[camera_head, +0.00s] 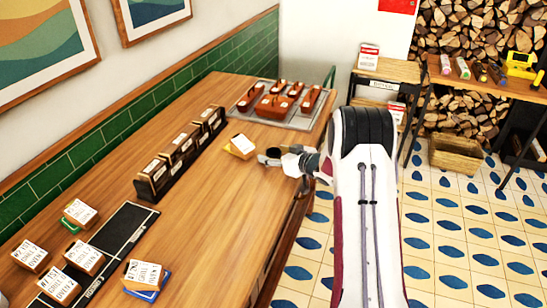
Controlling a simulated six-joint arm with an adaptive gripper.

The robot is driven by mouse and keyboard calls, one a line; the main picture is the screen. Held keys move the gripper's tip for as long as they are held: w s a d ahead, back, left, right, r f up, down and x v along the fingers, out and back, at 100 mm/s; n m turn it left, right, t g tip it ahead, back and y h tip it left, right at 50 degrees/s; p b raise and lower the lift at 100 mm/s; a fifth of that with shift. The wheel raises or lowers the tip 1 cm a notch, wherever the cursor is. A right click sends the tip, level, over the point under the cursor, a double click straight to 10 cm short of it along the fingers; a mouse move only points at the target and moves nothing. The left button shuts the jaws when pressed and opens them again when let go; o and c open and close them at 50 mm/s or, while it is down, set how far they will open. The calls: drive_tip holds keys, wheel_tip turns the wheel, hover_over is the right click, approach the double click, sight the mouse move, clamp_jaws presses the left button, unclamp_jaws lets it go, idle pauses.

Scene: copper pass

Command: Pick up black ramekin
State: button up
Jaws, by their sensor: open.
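My gripper (268,156) is low over the right side of the wooden table, pointing left, with its dark fingers apart. My white arm comes in from the bottom right. I cannot make out a black ramekin clearly. The dark shape at the gripper's end is small, and I cannot tell whether any of it is a separate object. A small white-topped box with yellow at its base (241,146) sits just left of my gripper.
A metal tray (308,121) with several brown containers stands at the back. A dark rack of labelled boxes (180,158) lies along the wall side. Labelled boxes and a black mat (117,238) are at the front left. The table's front middle is bare.

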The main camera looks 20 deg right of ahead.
drive_tip(key=shift+w+a+f, duration=0.1)
drive_tip(key=shift+w+f, duration=0.05)
drive_tip(key=shift+w, duration=0.25)
drive_tip(key=c, duration=1.2)
